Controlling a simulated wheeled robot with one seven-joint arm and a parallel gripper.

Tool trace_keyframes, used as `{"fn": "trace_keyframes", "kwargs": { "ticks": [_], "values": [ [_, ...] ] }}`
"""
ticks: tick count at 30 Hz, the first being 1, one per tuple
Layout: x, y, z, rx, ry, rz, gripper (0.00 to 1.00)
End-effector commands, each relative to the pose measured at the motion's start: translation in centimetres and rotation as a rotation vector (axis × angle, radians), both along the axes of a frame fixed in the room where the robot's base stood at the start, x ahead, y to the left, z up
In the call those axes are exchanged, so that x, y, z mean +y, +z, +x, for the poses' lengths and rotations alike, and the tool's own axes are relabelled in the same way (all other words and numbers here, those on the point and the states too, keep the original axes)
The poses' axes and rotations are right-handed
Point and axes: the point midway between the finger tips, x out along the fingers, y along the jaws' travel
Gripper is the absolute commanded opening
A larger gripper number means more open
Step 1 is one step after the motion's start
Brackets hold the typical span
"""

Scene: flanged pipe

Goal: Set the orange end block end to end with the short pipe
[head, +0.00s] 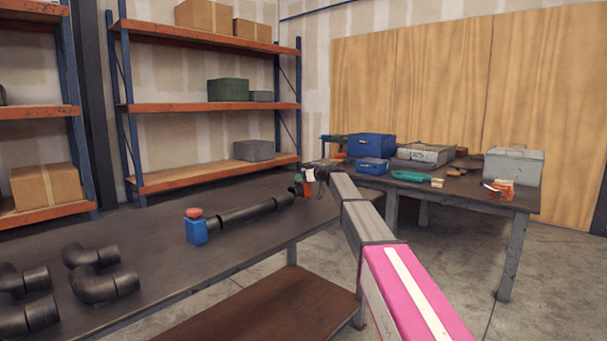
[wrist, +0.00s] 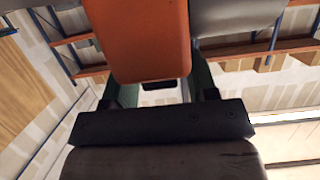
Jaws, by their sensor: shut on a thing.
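The orange end block (wrist: 150,40) fills the upper middle of the wrist view, held between the fingers of my gripper (wrist: 155,88). In the head view a small part of the orange block (head: 304,189) shows below my gripper (head: 308,177), at the far right end of the pipe row. My gripper is shut on the block. The black short pipe (head: 245,213) lies on the dark table in line toward the block. The block looks close to the pipe row's far end, but I cannot tell whether they touch.
A blue block with a red top (head: 196,227) stands at the pipe row's near end. Several black pipe elbows (head: 100,275) lie at the table's left. The dark table (head: 150,240) is clear between. Another table (head: 515,200) with boxes and tools stands at right, shelves behind.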

Motion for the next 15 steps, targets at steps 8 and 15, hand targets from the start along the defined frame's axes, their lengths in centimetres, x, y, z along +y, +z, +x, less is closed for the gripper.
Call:
{"fn": "trace_keyframes", "kwargs": {
  "ticks": [8, 15],
  "values": [
    [0.0, -1.9, 0.0, -0.002, -0.001, 0.004, 0.00],
    [0.0, -2.0, 0.0, -0.001, -0.002, 0.004, 0.00]
  ]
}}
